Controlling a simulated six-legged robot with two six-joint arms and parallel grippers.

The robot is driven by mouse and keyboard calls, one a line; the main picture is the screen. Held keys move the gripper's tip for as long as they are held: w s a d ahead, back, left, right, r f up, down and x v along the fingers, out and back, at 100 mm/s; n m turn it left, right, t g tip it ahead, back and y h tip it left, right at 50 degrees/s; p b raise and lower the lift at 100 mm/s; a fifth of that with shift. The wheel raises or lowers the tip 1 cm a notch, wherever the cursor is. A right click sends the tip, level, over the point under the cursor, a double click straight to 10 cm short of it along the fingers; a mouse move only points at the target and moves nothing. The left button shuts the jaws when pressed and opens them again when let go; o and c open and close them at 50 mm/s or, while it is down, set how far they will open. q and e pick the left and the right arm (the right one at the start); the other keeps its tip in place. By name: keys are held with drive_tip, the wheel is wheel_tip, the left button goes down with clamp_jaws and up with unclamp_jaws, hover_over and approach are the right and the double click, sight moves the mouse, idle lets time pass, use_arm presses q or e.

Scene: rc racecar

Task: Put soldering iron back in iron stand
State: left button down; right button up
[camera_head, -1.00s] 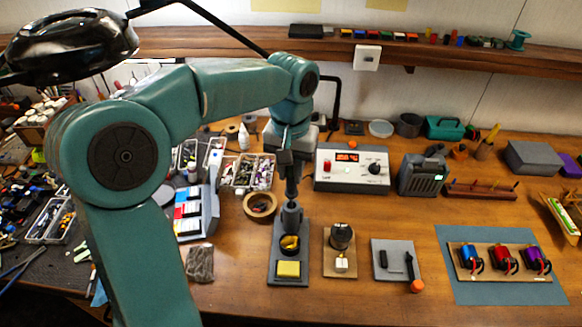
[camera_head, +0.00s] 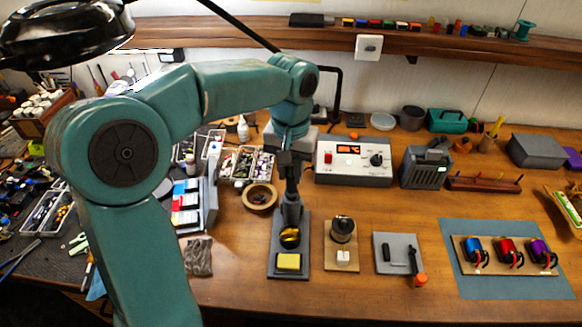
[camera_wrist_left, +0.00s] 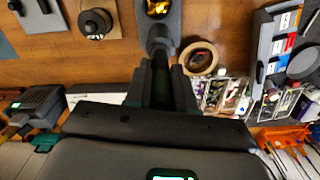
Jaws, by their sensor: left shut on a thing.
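My left gripper (camera_head: 291,180) comes down over the back of the iron stand. It is shut on the dark soldering iron, whose handle (camera_wrist_left: 160,82) shows between the fingers in the left wrist view. The iron points down at the grey holder (camera_head: 292,213) behind the coil. How deep its tip sits there is hidden. My right gripper is not in view.
A tape roll (camera_head: 259,197) lies left of the stand, and a soldering station (camera_head: 353,162) stands behind to the right. A round-topped holder (camera_head: 342,230) and a grey pad (camera_head: 385,240) with an orange-tipped tool sit right.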

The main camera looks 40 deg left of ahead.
use_arm(q)
drive_tip(key=shift+f+b, duration=0.35)
drive_tip(key=shift+f, duration=0.15)
drive_tip(key=shift+c, duration=2.4)
unclamp_jaws()
drive_tip(key=shift+r+p, duration=4.05)
drive_tip(key=shift+r, duration=0.55)
drive_tip(key=shift+f, duration=0.1)
